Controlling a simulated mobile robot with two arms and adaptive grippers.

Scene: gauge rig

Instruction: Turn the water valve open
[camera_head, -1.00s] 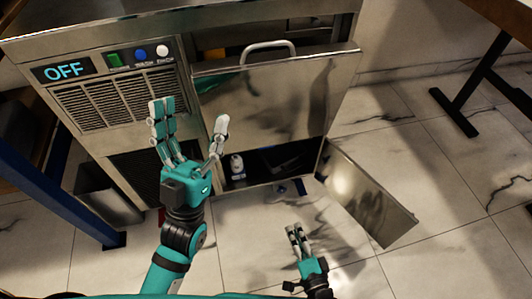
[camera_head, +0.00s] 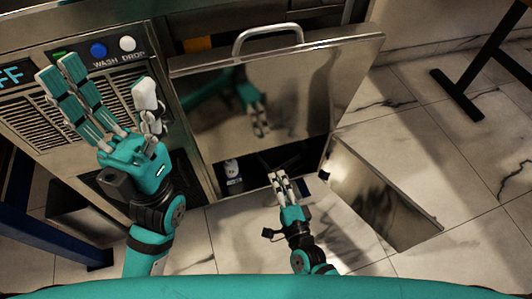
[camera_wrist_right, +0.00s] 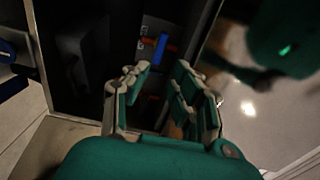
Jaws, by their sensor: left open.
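A blue lever-like handle (camera_wrist_right: 160,48), which looks like the water valve, shows inside the dark lower compartment in the right wrist view. Orange-red parts are beside it. My right gripper (camera_wrist_right: 160,88) is open, its fingers spread with the handle ahead of the gap and not between the fingertips. In the head view my right gripper (camera_head: 281,180) is low at the cabinet opening, below the steel door. The valve cannot be made out clearly there. My left gripper (camera_head: 108,85) is open and empty in front of the vented control panel, left of the door.
A steel door (camera_head: 270,95) with a bar handle (camera_head: 268,38) hangs above the opening. A lower steel panel (camera_head: 385,195) stands open on the right. A small white bottle (camera_head: 232,170) is inside. A bin (camera_head: 85,225) stands on the left.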

